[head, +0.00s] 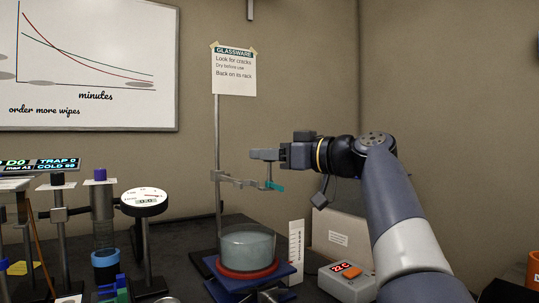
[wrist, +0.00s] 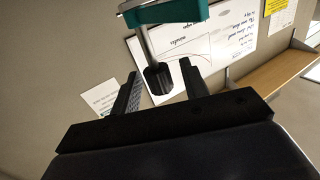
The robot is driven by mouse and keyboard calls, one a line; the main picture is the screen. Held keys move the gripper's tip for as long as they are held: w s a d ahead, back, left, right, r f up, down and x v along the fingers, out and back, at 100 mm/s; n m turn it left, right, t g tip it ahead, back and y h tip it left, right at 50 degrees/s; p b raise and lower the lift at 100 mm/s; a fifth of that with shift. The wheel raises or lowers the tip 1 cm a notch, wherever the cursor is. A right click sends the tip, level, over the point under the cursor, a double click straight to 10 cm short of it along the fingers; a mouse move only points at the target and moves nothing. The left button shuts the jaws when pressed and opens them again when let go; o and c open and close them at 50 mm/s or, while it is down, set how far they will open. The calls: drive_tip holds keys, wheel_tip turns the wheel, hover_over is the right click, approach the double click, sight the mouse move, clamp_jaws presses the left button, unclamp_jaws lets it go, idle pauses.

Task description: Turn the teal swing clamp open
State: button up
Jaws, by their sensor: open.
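The teal swing clamp (head: 275,186) sits at the end of a grey arm (head: 235,181) on an upright metal stand (head: 217,140). In the wrist view the teal clamp part (wrist: 178,12) is at the top edge, with a metal rod and a black knob (wrist: 158,79) that appears between my fingers. My gripper (head: 253,155) is just above the clamp in the head view. In the wrist view my gripper (wrist: 160,88) has its fingers apart, with nothing held. Whether a finger touches the knob I cannot tell.
A glass dish (head: 247,247) stands on a red ring and blue plate below the clamp. A timer-like box (head: 346,280) and a white box (head: 340,238) are to the right. A round gauge (head: 144,201) and bottles stand left. The wall lies behind.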

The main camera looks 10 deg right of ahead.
drive_tip(key=v, duration=1)
drive_tip(key=shift+s+d+p, duration=0.15)
drive_tip(key=shift+s+p, duration=0.05)
drive_tip(key=shift+p, duration=0.15)
drive_tip(key=b+x, duration=0.1)
drive_tip(key=x, duration=1)
drive_tip(key=shift+d, duration=0.15)
